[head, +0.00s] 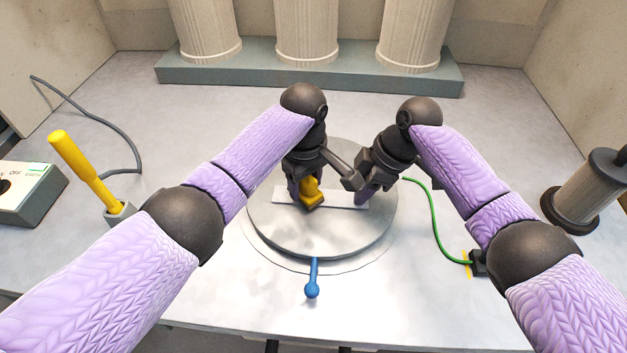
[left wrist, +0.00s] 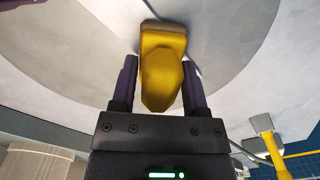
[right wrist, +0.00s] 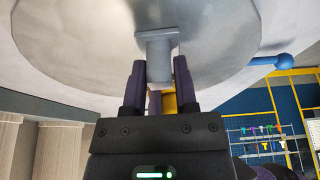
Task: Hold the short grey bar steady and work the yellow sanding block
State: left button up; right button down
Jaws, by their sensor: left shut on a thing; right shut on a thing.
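The yellow sanding block (head: 312,193) is between the fingers of my left gripper (head: 306,196), which is shut on it. In the left wrist view the block (left wrist: 163,70) has a brownish flat end facing the round plate. The short grey bar (head: 345,199) lies across the middle of the plate, beside and partly behind the block. My right gripper (head: 364,193) is shut at the bar's right end. In the right wrist view the grey bar (right wrist: 158,46) runs out from between the fingers, with a crosspiece at its far end. I cannot tell whether the block touches the bar.
The round grey plate (head: 320,238) has a blue-knobbed lever (head: 312,287) at its front. A yellow-handled tool (head: 85,170) and a switch box (head: 28,190) stand left. A green cable (head: 437,222) lies right, near a ribbed cylinder (head: 585,190). Columns (head: 306,35) stand behind.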

pick_arm(q)
jog(key=shift+a+f, duration=0.1)
jog(key=shift+a, duration=0.15)
jog(key=shift+d, duration=0.1)
jog(key=shift+d, duration=1.05)
jog(key=shift+a, duration=0.1)
jog(key=shift+a, duration=1.05)
